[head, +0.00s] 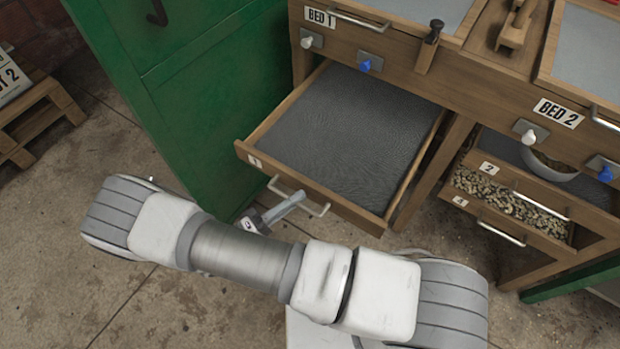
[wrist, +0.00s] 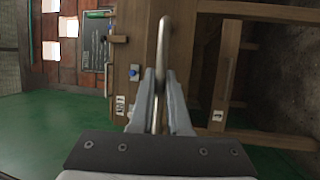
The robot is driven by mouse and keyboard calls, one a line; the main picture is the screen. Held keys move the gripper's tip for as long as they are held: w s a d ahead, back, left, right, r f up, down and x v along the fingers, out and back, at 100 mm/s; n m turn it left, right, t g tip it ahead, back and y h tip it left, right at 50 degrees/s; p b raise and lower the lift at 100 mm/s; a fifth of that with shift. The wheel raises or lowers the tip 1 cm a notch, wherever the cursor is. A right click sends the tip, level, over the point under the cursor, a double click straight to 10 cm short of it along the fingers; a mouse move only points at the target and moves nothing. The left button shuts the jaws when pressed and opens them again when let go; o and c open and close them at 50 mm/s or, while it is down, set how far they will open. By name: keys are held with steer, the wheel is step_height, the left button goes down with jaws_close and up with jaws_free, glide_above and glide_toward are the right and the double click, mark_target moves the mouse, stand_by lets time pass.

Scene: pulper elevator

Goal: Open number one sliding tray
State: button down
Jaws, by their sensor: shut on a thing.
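The number one sliding tray (head: 345,135) is pulled out from the wooden bench below the BED 1 label. It has a dark grey mesh floor, wooden sides and a small "1" label at its front left corner. Its metal bar handle (head: 300,196) is on the front face.
A green cabinet (head: 190,90) stands close on the tray's left. On the right, tray 2 (head: 520,190) and tray 4 (head: 510,228) stand partly out, near a bowl (head: 550,165). A wooden pallet (head: 35,115) lies far left. Concrete floor (head: 60,250) is open at lower left.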

steer(key=shift+s+a, duration=1.25)
steer(key=shift+s, duration=0.3)
steer(key=c, duration=1.2)
jaws_free()
steer(key=shift+o, duration=0.2)
steer(key=v, duration=1.7)
steer(key=shift+a+r, duration=0.1)
steer(key=shift+a, duration=0.05)
